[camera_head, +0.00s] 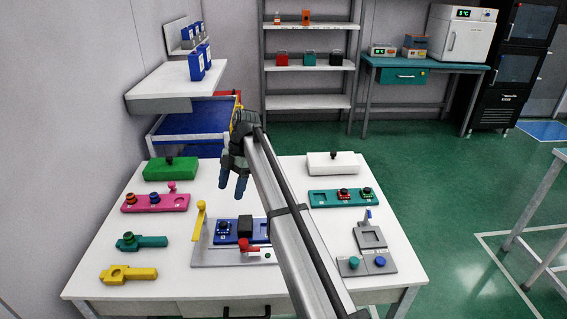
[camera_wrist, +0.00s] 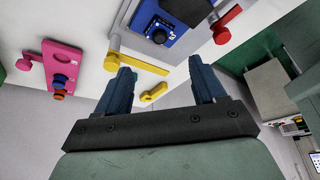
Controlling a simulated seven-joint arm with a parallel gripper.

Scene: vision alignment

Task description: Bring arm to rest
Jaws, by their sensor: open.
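My gripper (camera_head: 233,184) hangs over the back middle of the white table, with its two blue fingers pointing down. In the wrist view my gripper (camera_wrist: 164,82) has its fingers spread apart with nothing between them. My arm reaches in from the lower right of the head view. Below and in front of the gripper stands a grey fixture (camera_head: 207,255) with a blue block (camera_head: 226,228), a yellow lever (camera_head: 199,220) and a red handle (camera_head: 244,246). My arm partly hides the fixture's right side.
A pink tray (camera_head: 154,202), a green box (camera_head: 171,168), a teal holder (camera_head: 141,242) and a yellow holder (camera_head: 128,274) lie at left. A white box (camera_head: 334,164), a teal tray (camera_head: 345,197) and grey fixtures (camera_head: 370,238) lie at right. A blue bin (camera_head: 190,126) stands behind the table.

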